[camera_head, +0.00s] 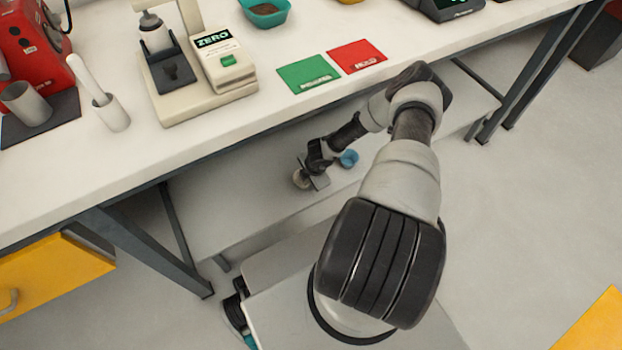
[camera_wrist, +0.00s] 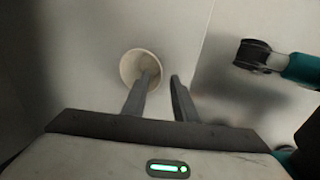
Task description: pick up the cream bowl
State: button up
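The cream bowl (camera_wrist: 130,66) shows in the wrist view, its round mouth towards the camera. In the head view, the cream bowl (camera_head: 299,179) is partly hidden by my gripper (camera_head: 314,172), low under the workbench at the lower shelf. In the wrist view, my gripper (camera_wrist: 163,76) is open with a gap between its fingers. The left finger overlaps the bowl's mouth and appears to reach into it. The right finger is outside, to the right of the rim. I cannot tell whether either finger touches the wall.
A blue bowl (camera_head: 349,158) sits just right of my gripper on the lower shelf (camera_head: 225,195). The workbench top (camera_head: 290,110) overhangs above, bearing a scale (camera_head: 200,75), a green mat (camera_head: 309,74) and a red mat (camera_head: 356,56). A yellow drawer (camera_head: 55,272) is at the left.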

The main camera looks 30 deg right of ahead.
jog(key=shift+b+x, duration=0.3)
jog(key=shift+x, duration=1)
jog(key=shift+c, duration=0.2)
grip_shut()
